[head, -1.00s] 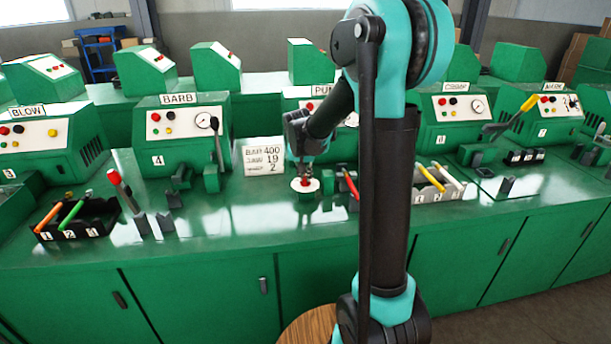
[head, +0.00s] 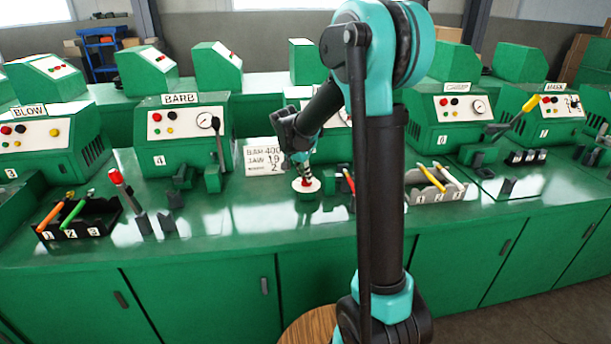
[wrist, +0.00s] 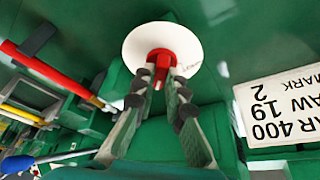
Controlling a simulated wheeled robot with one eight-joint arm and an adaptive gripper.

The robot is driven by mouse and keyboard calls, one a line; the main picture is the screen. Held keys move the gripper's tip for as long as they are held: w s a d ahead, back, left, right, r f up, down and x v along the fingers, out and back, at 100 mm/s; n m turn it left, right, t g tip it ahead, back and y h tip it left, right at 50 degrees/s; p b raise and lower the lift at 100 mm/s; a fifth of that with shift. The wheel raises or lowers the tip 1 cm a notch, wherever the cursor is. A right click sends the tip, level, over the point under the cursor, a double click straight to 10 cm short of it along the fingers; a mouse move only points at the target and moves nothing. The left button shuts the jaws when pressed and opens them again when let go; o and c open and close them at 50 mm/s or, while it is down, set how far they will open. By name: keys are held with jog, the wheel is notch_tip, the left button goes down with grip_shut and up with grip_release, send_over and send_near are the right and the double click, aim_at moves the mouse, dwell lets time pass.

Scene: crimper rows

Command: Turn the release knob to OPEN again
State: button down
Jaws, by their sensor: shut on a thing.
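The release knob is a red knob (wrist: 161,58) on a white round dial (wrist: 135,42). In the head view the dial (head: 313,187) sits on a green base on the bench, in front of the middle machine. My gripper (wrist: 162,80) has its two fingers on either side of the knob's red grip and is shut on it. In the head view my gripper (head: 303,172) comes down onto the knob from above, tilted. Small lettering near the dial's edge is too small to read, so which mark the knob faces cannot be told.
A white card (head: 258,160) reading BAR 400, JAW 19 stands left of the knob. A black tray (head: 92,232) with coloured tools lies far left, a grey tray (head: 425,195) right. A red-tipped lever (head: 117,178) stands left. My arm hides part of the middle machine.

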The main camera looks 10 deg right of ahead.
jog(key=c, duration=1.6)
grip_release()
jog(key=shift+o, duration=0.2)
jog(key=v, duration=1.2)
jog(key=shift+d, duration=0.1)
jog(key=s+d+f+n+y, duration=0.1)
jog(key=s+d+f+n, duration=0.1)
jog(key=s+f, duration=0.4)
jog(key=s+d+f+n+y, duration=0.1)
jog(key=s+d+f+n, duration=0.2)
jog(key=s, duration=0.9)
jog(key=s+d+f+n+t+y, duration=0.1)
jog(key=s+f+n, duration=0.3)
jog(key=s+f, duration=0.4)
jog(key=shift+s+d+f, duration=0.3)
jog(key=shift+s+d, duration=0.1)
jog(key=shift+d, duration=0.45)
